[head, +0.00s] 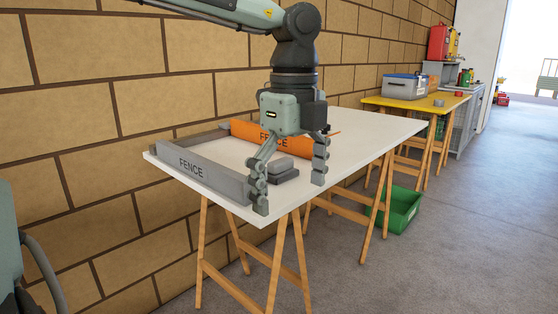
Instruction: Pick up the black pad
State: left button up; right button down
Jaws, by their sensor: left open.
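A small dark grey block-like thing (283,174), which looks like the black pad, lies on the white table (366,126) near its front edge. It has a raised top part and a wider lower part. My left gripper (291,190) points down from above with its fingers spread wide, one on the left of the pad and one on the right. The fingers are apart from each other and hold nothing. I cannot tell whether a finger touches the pad. My right gripper is not in view.
A grey fence (198,172) marked FENCE borders the table's left end. An orange fence (252,133) lies behind the pad, by the brick wall. A green crate (403,211) stands on the floor. A yellow table (415,103) holds a grey box (405,87) farther back. The table's right part is clear.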

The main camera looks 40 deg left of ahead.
aim_at(281, 170)
jog(key=i+j, duration=0.75)
jog(key=j, duration=0.25)
